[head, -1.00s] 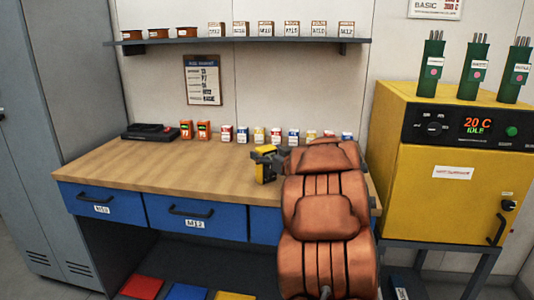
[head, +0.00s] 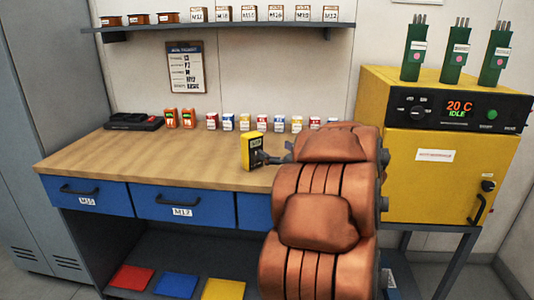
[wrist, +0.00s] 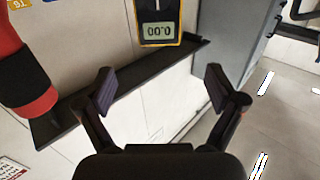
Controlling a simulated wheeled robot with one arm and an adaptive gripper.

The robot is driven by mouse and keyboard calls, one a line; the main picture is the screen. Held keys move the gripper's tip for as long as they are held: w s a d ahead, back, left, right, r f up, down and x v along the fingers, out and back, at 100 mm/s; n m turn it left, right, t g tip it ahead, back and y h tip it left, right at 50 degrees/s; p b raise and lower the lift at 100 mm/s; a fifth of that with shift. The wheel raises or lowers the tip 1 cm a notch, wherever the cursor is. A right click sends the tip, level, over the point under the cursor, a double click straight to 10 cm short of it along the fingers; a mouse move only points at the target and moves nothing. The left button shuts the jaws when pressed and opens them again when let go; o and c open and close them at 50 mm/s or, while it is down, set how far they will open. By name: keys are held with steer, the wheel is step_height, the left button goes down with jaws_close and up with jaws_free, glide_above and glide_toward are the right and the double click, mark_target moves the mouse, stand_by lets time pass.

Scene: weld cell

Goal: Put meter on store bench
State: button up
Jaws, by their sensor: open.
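The yellow meter (head: 251,152) with a dark face stands upright, apparently on the wooden top of the bench (head: 130,160), towards its front edge. My gripper (head: 272,158) is just right of the meter, partly hidden behind my orange arm. In the wrist view my gripper (wrist: 160,90) is open with nothing between its fingers. The meter (wrist: 160,25) shows there beyond the fingertips at the top edge, its display reading upside down; its far end is cut off. Whether a finger touches the meter is not clear.
Small cans (head: 245,122), orange packs (head: 179,118) and a black charger (head: 133,121) line the bench's back. A shelf (head: 220,29) hangs above. A yellow oven (head: 440,150) stands right, a grey locker (head: 30,130) left. The bench's left part is clear.

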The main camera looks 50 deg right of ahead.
stand_by(0.3)
steer(key=a+f+g+h, duration=0.1)
steer(key=g, duration=0.1)
steer(key=w+a+f+m+g+h, duration=0.1)
steer(key=g+h, duration=0.1)
steer(key=w+a+f+m+g+h, duration=0.1)
steer(key=a+g, duration=0.1)
steer(key=shift+w, duration=0.25)
steer(key=s+a+f+g+y, duration=0.2)
steer(key=s+a+f+g, duration=0.15)
steer(key=s+a, duration=0.4)
steer(key=s+a+f+n+g+y, duration=0.1)
steer(key=s+a+f+g, duration=0.3)
steer(key=a, duration=0.7)
steer(key=s+a+f+g+y, duration=0.25)
steer(key=s+a+f, duration=0.25)
steer(key=a, duration=0.4)
steer(key=s+a+n+g+y, duration=0.1)
steer(key=s+a+n+g, duration=0.2)
steer(key=s+a, duration=0.8)
steer(key=s+g, duration=0.1)
steer(key=s, duration=0.1)
steer(key=shift+s+f+y, duration=0.25)
steer(key=shift+s+y, duration=0.05)
steer(key=shift+y, duration=0.05)
